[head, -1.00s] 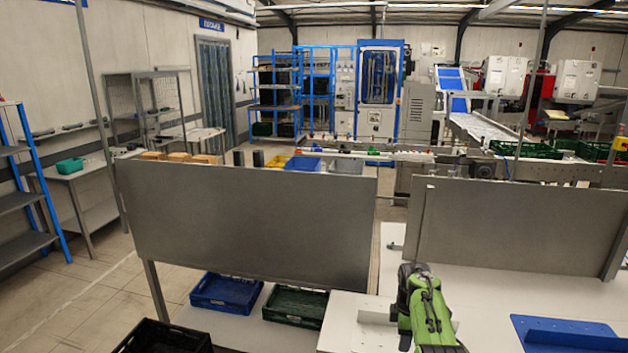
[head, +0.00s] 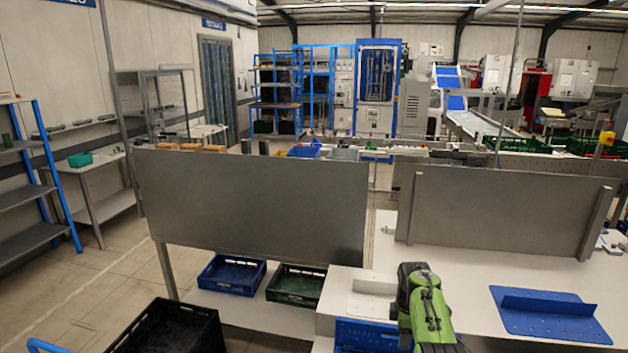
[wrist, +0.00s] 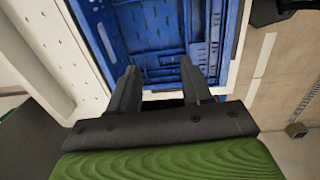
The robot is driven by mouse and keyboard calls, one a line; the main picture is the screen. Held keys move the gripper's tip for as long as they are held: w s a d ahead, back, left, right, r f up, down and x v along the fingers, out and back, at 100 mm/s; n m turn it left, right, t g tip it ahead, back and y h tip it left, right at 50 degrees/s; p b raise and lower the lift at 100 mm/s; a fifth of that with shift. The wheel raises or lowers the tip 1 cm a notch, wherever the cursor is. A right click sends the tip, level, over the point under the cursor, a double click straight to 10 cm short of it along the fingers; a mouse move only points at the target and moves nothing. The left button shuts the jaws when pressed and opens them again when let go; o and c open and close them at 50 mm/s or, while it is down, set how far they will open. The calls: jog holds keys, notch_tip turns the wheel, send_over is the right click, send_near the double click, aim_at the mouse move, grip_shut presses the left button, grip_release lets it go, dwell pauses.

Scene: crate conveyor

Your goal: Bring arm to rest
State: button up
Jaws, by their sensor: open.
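My green arm (head: 428,310) shows at the bottom centre of the head view, over the white work surface; its gripper end is hidden there. In the wrist view my gripper (wrist: 158,82) is open, its two dark fingers apart with nothing between them. A blue crate (wrist: 155,30) lies beyond the fingertips in that view. I cannot tell whether the fingers touch it. In the head view a blue crate (head: 365,336) shows partly beside my arm at the bottom edge.
Grey panels (head: 255,205) and (head: 505,215) stand upright ahead. A blue crate (head: 230,273) and a dark green crate (head: 297,285) sit low on a shelf. A black crate (head: 170,325) is at bottom left. A blue bracket (head: 550,312) lies right of my arm.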

jog(key=s+a+r+m+t+b, duration=0.1)
jog(key=s+a+r+m+b, duration=0.15)
jog(key=r, duration=0.45)
jog(key=s+a+r+m+b, duration=0.1)
jog(key=s+r+m, duration=0.15)
jog(key=r, duration=0.45)
jog(key=s+a+r+m+t+b, duration=0.25)
jog(key=s+r, duration=0.45)
jog(key=s, duration=0.4)
jog(key=s+a+f+m+b, duration=0.1)
jog(key=s+f+m, duration=0.1)
jog(key=s, duration=0.7)
jog(key=s+a+f+m+t+b, duration=0.1)
jog(key=s+f+m, duration=0.2)
jog(key=s, duration=0.5)
jog(key=s+a+f+m+b, duration=0.1)
jog(key=s+f+m+b, duration=0.1)
jog(key=s, duration=0.7)
jog(key=shift+s+f+m, duration=0.3)
jog(key=shift+s+m, duration=0.05)
jog(key=shift+m, duration=0.2)
